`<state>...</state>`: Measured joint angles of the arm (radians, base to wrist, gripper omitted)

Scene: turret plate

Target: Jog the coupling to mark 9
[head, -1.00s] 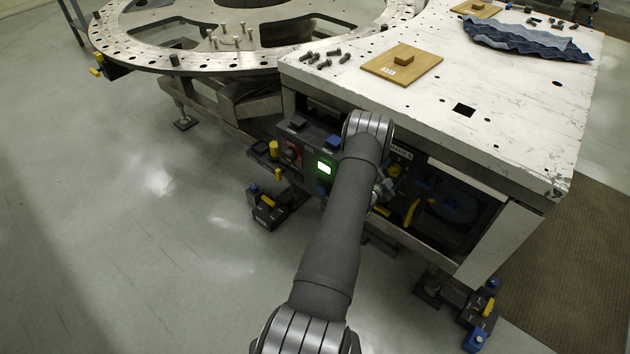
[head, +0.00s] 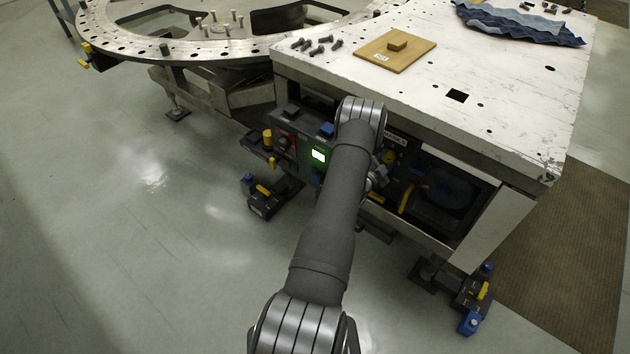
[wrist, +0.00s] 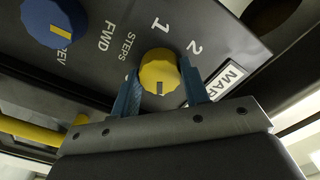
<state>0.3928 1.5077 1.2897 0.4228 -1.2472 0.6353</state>
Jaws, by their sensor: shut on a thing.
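In the wrist view my gripper (wrist: 160,88) has its two blue fingers on either side of a yellow knob (wrist: 158,70), shut on it. The knob sits on a dark panel beside the words STEPS, 1 and 2. Its dark pointer line lies at the lower edge of its face in the picture. A blue knob (wrist: 55,18) is at upper left, near FWD and a partly hidden REV. In the head view my gripper (head: 376,180) reaches the panel under the table, partly hidden by my arm. I cannot pick out the coupling or mark 9.
The holed turret ring (head: 130,45) is at upper left. Bolts and a wooden board (head: 405,60) lie on the white table (head: 400,95). Yellow handles stick out near the panel. Floor at left is clear.

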